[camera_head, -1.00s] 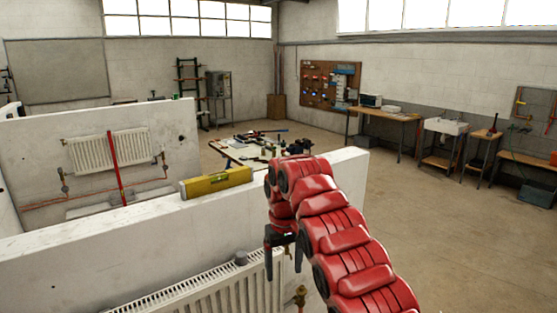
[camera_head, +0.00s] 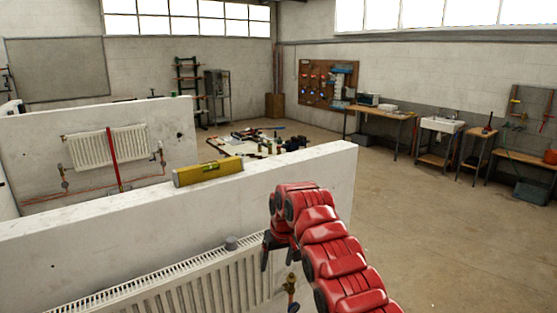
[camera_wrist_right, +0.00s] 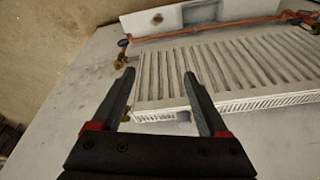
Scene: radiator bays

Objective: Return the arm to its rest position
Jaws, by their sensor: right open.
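My right arm is red and comes in from the lower right in the head view. Its gripper (camera_head: 275,255) hangs in front of the near white wall, above the right end of the near radiator (camera_head: 190,290). In the right wrist view the gripper (camera_wrist_right: 160,90) has its two dark fingers spread apart with nothing between them. A brass valve (camera_head: 291,284) shows just below and right of the gripper. My left gripper is not in view.
A yellow spirit level (camera_head: 208,172) lies on top of the near wall (camera_head: 110,220). A workbench (camera_head: 380,112) and sink (camera_head: 442,125) line the far wall. The floor (camera_head: 430,210) at right is open.

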